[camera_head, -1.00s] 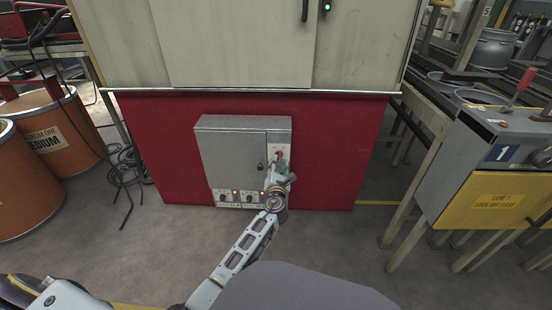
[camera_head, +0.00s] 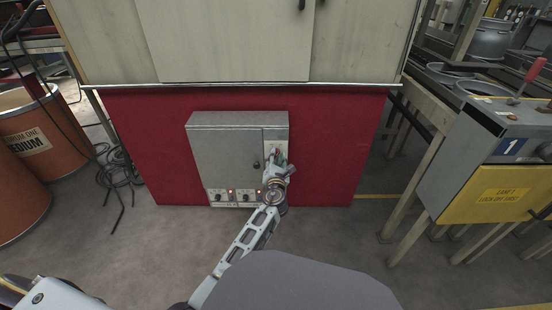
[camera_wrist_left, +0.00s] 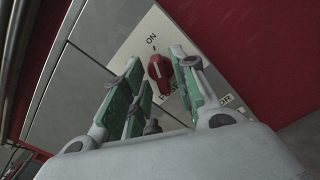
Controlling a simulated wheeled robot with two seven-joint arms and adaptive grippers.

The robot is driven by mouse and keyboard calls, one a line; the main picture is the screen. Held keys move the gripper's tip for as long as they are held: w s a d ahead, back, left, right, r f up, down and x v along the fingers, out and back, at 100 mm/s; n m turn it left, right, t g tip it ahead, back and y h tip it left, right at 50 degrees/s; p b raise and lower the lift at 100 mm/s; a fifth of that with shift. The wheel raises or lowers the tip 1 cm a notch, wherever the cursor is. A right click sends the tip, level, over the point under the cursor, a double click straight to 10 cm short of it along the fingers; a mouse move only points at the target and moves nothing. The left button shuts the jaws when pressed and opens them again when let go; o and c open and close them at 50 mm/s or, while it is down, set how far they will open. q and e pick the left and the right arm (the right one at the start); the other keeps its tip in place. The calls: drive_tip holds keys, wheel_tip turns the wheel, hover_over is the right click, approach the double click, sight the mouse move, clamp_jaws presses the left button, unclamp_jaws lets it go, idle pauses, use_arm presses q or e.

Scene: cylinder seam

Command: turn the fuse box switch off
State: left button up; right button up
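The grey fuse box (camera_head: 225,150) is fixed on the red panel in the head view. Its red rotary switch (camera_wrist_left: 158,74) shows in the left wrist view, on a pale plate with "ON" printed above it. A light line on the knob points toward "ON". Lettering below it is partly hidden by the fingers. My left gripper (camera_head: 277,160) is at the box's upper right and covers the switch in the head view. In the wrist view its green-padded fingers (camera_wrist_left: 157,66) are apart, on either side of the switch, with gaps visible. My right gripper is not in view.
A row of small knobs and lights (camera_head: 232,196) runs along the box's bottom. A large pale cabinet (camera_head: 235,40) is above the red panel (camera_head: 330,150). Orange drums (camera_head: 35,140) and loose cables stand left; a grey-yellow console (camera_head: 490,170) stands right. Floor in front is clear.

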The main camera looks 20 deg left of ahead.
use_arm(q)
clamp_jaws()
drive_tip(key=shift+n, duration=0.5)
drive_tip(key=n, duration=0.5)
drive_tip(key=shift+a, duration=0.1)
drive_tip(key=n+b, duration=0.1)
drive_tip(key=n, duration=0.5)
drive_tip(key=shift+f, duration=0.1)
idle(0.5)
drive_tip(key=shift+o, duration=1.3)
unclamp_jaws()
